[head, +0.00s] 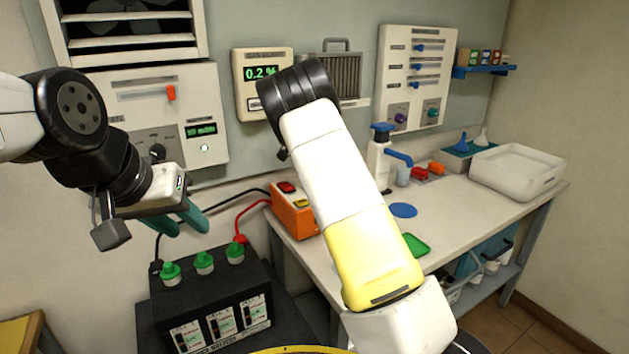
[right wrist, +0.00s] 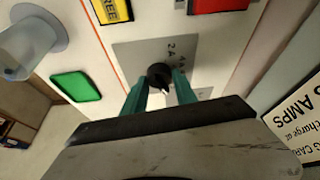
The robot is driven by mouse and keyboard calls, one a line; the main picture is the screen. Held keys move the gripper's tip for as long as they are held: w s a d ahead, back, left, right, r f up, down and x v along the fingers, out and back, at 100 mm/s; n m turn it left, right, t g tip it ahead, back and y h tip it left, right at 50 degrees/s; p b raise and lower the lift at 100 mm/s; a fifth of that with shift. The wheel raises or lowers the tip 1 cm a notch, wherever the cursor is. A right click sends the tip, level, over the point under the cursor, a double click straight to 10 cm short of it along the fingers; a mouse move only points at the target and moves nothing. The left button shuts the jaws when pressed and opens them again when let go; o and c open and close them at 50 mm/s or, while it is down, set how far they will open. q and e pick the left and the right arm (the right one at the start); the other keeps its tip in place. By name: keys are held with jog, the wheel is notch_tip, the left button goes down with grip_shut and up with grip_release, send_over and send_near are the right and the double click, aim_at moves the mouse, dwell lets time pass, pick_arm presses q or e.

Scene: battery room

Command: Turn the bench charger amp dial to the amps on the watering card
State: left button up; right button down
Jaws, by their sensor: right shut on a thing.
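In the right wrist view my right gripper (right wrist: 160,85) has its teal fingers closed around the black amp dial (right wrist: 158,74). The dial sits on a grey plate (right wrist: 135,52) with "2 A" printed beside it; the other marks are partly hidden. A white card (right wrist: 296,118) at the right edge is cut off; "AMPS" and "charge at" are readable, the figure is not certain. In the head view my right forearm hides the dial and the right gripper. My left gripper (head: 186,229) is open and empty, above the black battery.
The black battery (head: 208,300) with green caps stands at the lower left. The orange box (head: 290,214) is on the bench (head: 462,205), left of my right forearm. A white tray (head: 517,173) is at the bench's far right. Wall panels (head: 416,78) stand behind.

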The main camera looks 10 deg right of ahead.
dwell(0.4)
jog(key=c, duration=1)
grip_release()
jog(key=v, duration=0.7)
jog(key=shift+a+r, duration=0.15)
jog(key=shift+r, duration=0.2)
